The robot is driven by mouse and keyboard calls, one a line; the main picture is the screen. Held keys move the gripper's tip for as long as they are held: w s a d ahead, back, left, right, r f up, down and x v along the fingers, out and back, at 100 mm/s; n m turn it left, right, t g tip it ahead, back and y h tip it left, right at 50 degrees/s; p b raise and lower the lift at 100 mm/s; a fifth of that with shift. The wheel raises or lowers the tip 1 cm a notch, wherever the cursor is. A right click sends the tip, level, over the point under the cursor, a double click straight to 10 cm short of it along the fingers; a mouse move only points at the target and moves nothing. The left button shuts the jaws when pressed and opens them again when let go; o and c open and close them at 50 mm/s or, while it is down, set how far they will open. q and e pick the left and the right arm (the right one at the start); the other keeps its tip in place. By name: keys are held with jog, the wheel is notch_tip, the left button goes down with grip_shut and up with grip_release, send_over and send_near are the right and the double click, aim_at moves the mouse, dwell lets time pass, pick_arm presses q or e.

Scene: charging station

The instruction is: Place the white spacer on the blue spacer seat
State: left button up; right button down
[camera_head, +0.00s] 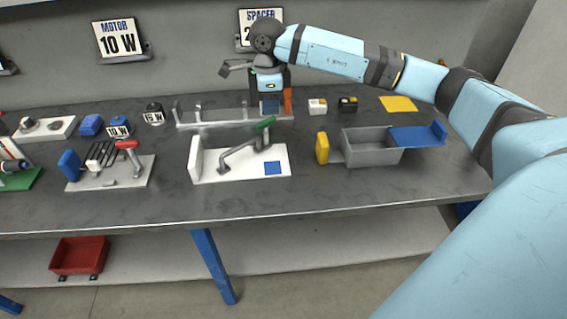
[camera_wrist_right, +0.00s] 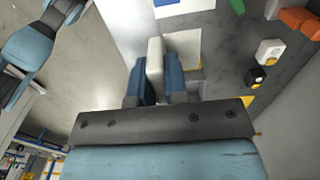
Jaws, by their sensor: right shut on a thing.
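My right gripper (camera_head: 270,104) is in the head view at the upper middle, pointing down in front of the rear rack. In the right wrist view its blue fingers (camera_wrist_right: 155,85) are shut on the white spacer (camera_wrist_right: 155,57), a pale upright block that sticks out past the fingertips. The spacer cannot be made out in the head view. The blue spacer seat (camera_head: 273,168) is a flat blue square on the white fixture plate (camera_head: 215,174), with nothing on it. The seat also shows at the top of the wrist view (camera_wrist_right: 172,3), apart from the spacer.
A green-handled clamp (camera_head: 264,124) stands on the plate beside the seat. A grey bin (camera_head: 372,155) with a yellow block (camera_head: 322,147) lies to the right. A white block (camera_head: 317,105) and a black block (camera_head: 347,103) stand behind. The table's front strip is clear.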

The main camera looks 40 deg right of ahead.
jog(key=shift+s+f, duration=0.2)
jog(key=shift+f, duration=0.25)
send_over(273, 171)
notch_tip(273, 171, down, 15)
jog(key=shift+r, duration=0.15)
notch_tip(273, 171, down, 5)
jog(key=shift+r, duration=0.1)
jog(key=shift+f, duration=0.25)
jog(key=c, duration=1.1)
grip_release()
jog(key=shift+c, duration=0.2)
jog(key=shift+r, duration=0.1)
jog(key=shift+r, duration=0.1)
